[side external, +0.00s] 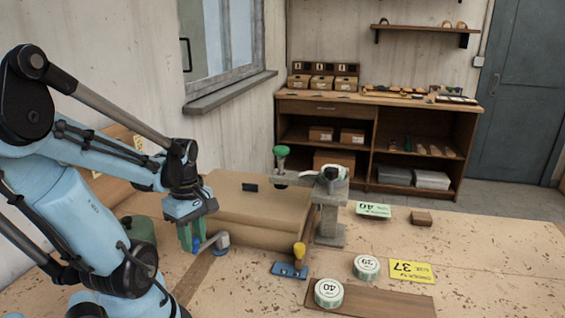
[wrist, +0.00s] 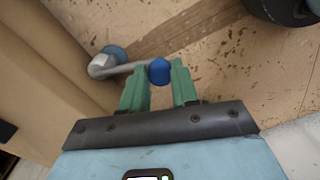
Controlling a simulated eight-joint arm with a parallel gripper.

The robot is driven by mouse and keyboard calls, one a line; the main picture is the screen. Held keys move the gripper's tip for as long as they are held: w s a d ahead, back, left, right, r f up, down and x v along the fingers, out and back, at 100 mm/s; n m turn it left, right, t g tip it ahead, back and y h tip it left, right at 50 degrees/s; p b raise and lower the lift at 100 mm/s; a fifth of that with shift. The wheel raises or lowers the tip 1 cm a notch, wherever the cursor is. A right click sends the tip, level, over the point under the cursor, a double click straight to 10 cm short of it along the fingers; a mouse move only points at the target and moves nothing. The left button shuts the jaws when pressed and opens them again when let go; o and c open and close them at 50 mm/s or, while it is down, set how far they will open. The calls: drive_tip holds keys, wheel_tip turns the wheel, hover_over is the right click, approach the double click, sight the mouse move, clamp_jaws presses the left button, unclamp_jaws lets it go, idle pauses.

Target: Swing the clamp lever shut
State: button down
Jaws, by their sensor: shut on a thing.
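The clamp lever (wrist: 128,68) is a grey bent bar with a blue knob (wrist: 159,71) at its free end. Its other end meets a pale pivot with a blue top (wrist: 104,60), beside the tan box-like block. My gripper (wrist: 160,78) has green fingers shut on the blue knob, one finger on each side. In the side external view, my gripper (side external: 191,240) points down at the left of the block, and the lever (side external: 212,240) runs right from the knob to its pivot. The fingers partly hide the knob there.
The tan block (side external: 255,215) stands right of the lever. A blue-based fixture with a yellow knob (side external: 299,250) sits at its front corner. A grey stand with a green-knobbed handle (side external: 281,152) is behind. Round tins (side external: 328,293) and a yellow card (side external: 411,271) lie right.

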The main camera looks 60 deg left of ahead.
drive_tip(key=shift+w+d+n, duration=0.35)
drive_tip(key=shift+d+n, duration=0.15)
drive_tip(key=shift+n, duration=0.4)
drive_tip(key=shift+w+d+n, duration=0.35)
drive_tip(key=shift+d+n, duration=0.15)
drive_tip(key=shift+n, duration=0.4)
drive_tip(key=c, duration=0.8)
unclamp_jaws()
drive_tip(key=shift+c, duration=0.2)
drive_tip(key=shift+r, duration=0.1)
wheel_tip(320, 180, up, 12)
drive_tip(key=shift+w+a, duration=0.2)
